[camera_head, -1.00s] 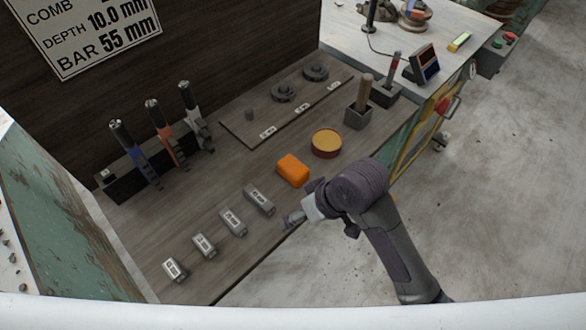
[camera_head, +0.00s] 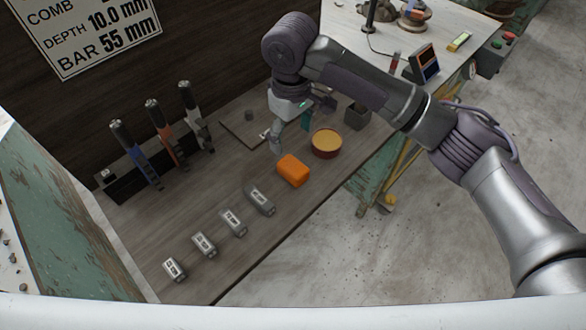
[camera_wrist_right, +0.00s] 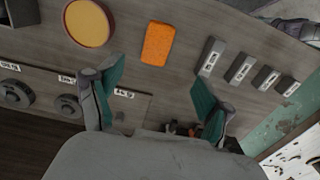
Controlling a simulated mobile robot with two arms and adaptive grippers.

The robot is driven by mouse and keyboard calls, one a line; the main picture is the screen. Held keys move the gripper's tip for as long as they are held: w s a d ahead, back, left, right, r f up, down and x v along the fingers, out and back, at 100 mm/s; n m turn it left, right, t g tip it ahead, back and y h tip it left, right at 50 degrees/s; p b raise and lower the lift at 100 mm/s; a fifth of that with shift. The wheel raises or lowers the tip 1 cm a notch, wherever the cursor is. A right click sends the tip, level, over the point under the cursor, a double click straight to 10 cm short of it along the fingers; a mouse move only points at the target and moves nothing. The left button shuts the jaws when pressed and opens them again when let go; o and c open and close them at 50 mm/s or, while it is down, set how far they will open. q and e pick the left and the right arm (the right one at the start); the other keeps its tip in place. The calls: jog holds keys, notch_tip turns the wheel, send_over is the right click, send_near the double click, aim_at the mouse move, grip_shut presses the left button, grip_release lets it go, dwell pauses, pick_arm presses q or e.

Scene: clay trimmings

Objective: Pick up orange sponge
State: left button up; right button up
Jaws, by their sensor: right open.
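The orange sponge (camera_head: 293,170) lies on the wooden bench top, between a round tin and a row of metal bars. It also shows in the right wrist view (camera_wrist_right: 158,44), above the gap between the fingers. My right gripper (camera_head: 290,132) is above the bench, behind the sponge and apart from it. In the right wrist view its two teal-padded fingers (camera_wrist_right: 158,92) are spread wide with nothing between them. My left gripper is in neither view.
The round tin (camera_head: 327,143) with a yellow top stands right of the sponge. Several labelled metal bars (camera_head: 232,221) lie to its front left. Upright tools (camera_head: 165,135) stand in a rack at the back left. The bench front is clear.

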aim_at(293, 165)
notch_tip(293, 165, down, 8)
jog(key=shift+r, duration=0.1)
jog(key=shift+w+d+f+p, duration=0.1)
jog(key=shift+w+f+p, duration=0.1)
jog(key=shift+f, duration=1.15)
jog(key=shift+w+d+f+p, duration=0.1)
jog(key=shift+f+p, duration=0.05)
jog(key=shift+f, duration=1.15)
jog(key=c, duration=1.1)
jog(key=shift+c, duration=0.2)
jog(key=shift+r, duration=0.1)
jog(key=shift+r, duration=0.55)
notch_tip(293, 165, up, 3)
jog(key=shift+f, duration=0.2)
jog(key=s+d+r, duration=0.7)
jog(key=s+d, duration=0.1)
jog(key=shift+s, duration=0.25)
